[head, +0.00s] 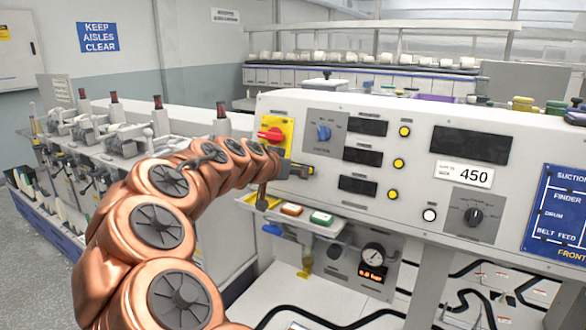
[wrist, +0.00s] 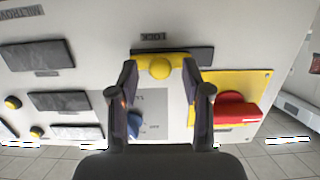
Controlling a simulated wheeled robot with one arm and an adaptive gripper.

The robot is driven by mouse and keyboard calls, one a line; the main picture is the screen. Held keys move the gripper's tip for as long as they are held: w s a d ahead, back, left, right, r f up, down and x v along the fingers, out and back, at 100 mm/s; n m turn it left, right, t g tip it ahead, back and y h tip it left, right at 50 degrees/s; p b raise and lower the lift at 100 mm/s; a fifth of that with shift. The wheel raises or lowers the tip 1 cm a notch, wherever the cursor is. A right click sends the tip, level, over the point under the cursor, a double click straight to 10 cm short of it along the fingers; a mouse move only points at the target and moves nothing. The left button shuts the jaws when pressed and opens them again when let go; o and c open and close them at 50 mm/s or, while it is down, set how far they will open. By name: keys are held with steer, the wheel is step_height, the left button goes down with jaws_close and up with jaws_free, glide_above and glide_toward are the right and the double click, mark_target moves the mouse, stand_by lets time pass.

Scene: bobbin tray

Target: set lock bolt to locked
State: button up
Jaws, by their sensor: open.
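The lock bolt (wrist: 160,68) shows in the wrist view as a yellow piece with a round knob, on a dark plate (wrist: 203,54) under a "LOCK" label. My gripper (wrist: 159,84) is open, with one finger on each side of the yellow knob. I cannot tell whether the fingers touch it. In the head view my gripper (head: 277,177) is at the left end of the console front, and the bolt's dark plate (head: 305,171) is partly hidden by it. The bolt's locked or unlocked position cannot be read.
A red rotary handle (wrist: 238,111) on a yellow plate and a blue knob (wrist: 134,124) sit close to my fingers. The console (head: 400,206) also carries dark displays and yellow buttons (head: 399,163).

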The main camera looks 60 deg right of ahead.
jaws_close()
stand_by(0.3)
stand_by(0.3)
